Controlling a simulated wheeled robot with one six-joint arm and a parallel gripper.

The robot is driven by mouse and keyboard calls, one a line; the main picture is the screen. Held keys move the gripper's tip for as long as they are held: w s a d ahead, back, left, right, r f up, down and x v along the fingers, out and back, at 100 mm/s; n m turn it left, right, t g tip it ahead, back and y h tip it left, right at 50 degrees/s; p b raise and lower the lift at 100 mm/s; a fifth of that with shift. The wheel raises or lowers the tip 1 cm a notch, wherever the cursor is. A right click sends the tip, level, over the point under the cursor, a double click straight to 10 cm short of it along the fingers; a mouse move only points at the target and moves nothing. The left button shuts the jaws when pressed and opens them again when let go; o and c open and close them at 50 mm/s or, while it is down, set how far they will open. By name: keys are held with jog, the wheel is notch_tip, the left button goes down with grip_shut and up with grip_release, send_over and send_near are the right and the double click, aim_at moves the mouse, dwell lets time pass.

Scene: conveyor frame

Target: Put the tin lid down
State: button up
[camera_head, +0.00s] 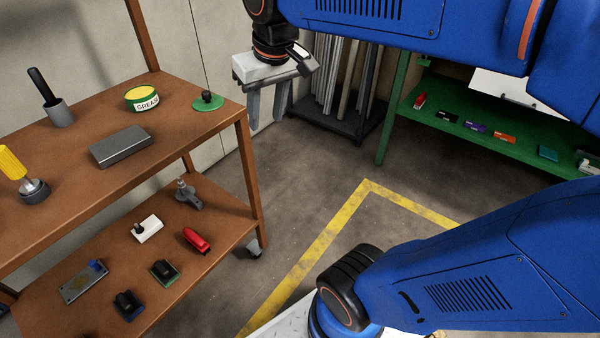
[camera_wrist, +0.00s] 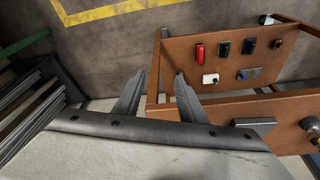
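A green disc with a black knob, which looks like the tin lid (camera_head: 207,102), lies flat on the cart's top shelf near its right end. The grease tin (camera_head: 142,98), with a green and white side and yellow top, stands to its left on the same shelf. My gripper (camera_head: 268,118) hangs in the air just right of the lid and the cart, its fingers pointing down. The fingers are apart with nothing between them, as the wrist view (camera_wrist: 158,76) also shows. I cannot make out the lid or the tin in the wrist view.
The top shelf (camera_head: 85,155) also holds a grey metal block (camera_head: 121,147), a grey cup (camera_head: 59,113) and a yellow-handled tool (camera_head: 20,172). Several small items lie on the lower shelf. A rack of metal bars (camera_head: 345,85) stands behind my gripper. The floor right of the cart is clear.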

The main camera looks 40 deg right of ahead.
jog(key=s+d+f+t, duration=0.1)
jog(key=s+f, duration=0.9)
jog(key=shift+s+d+f+t, duration=0.2)
jog(key=shift+f+t, duration=0.1)
